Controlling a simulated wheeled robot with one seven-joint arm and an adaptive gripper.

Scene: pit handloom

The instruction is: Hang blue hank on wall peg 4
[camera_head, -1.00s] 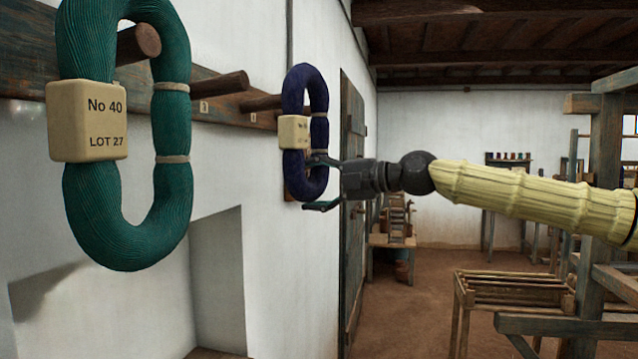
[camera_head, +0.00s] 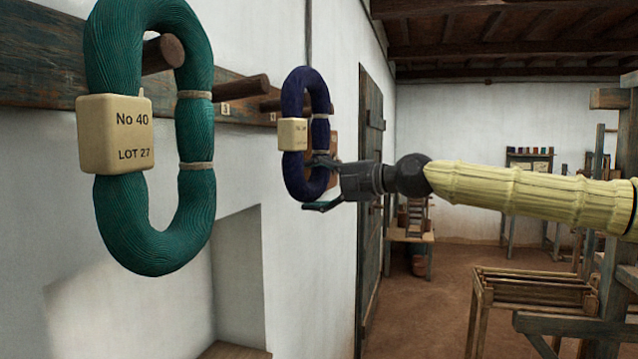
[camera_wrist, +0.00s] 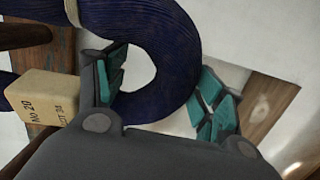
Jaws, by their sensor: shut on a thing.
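The blue hank (camera_head: 293,180) is a dark blue upright loop with a cream tag (camera_head: 292,134) and pale ties. My gripper (camera_head: 320,183) is shut on its lower right part. In the wrist view the hank's curved end (camera_wrist: 185,50) lies between my two fingers (camera_wrist: 160,92), one at the loop's opening, the other outside. A peg (camera_head: 268,105) on the wall rail ends beside or behind the hank's upper left; I cannot tell whether it enters the loop. The small plate (camera_head: 272,117) below it is too small to read.
A large teal hank (camera_head: 140,235) with a tag marked No 40, LOT 27 hangs on a nearer peg (camera_head: 163,53) at left. A bare peg (camera_head: 241,88) projects between the hanks, beside a plate marked 3. A dark door (camera_head: 370,230) stands behind my gripper. A slatted wooden frame (camera_head: 535,285) stands at lower right.

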